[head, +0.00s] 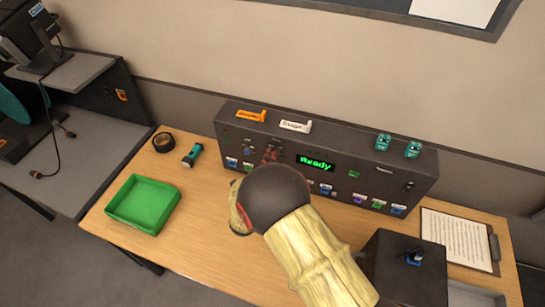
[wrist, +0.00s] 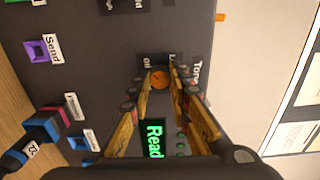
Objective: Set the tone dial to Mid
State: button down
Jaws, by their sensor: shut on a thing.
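The tone dial (wrist: 159,77) is a small orange knob on the dark control panel (wrist: 100,60), under a label reading "Tone". Smaller labels stand beside it; one seems to read "Off", the others are partly covered. A dark mark shows on the knob, but I cannot tell which label it points at. My gripper (wrist: 162,80) has its two fingertips closed on either side of the dial. In the head view my arm hides the dial and most of the gripper in front of the panel (head: 228,122).
A lit green "Ready" display (head: 315,162) is close beside my fingers. Small coloured controls line the panel's lower front. A green tray (head: 143,204), a torch (head: 192,155) and a tape roll (head: 163,143) lie left; a clipboard (head: 458,240) and dark box (head: 405,270) are right.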

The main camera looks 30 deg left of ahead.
jog(key=shift+f+m, duration=0.1)
jog(key=shift+m, duration=0.3)
jog(key=shift+f+m+b, duration=0.1)
jog(key=shift+m+b, duration=12.7)
jog(key=shift+m, duration=4.6)
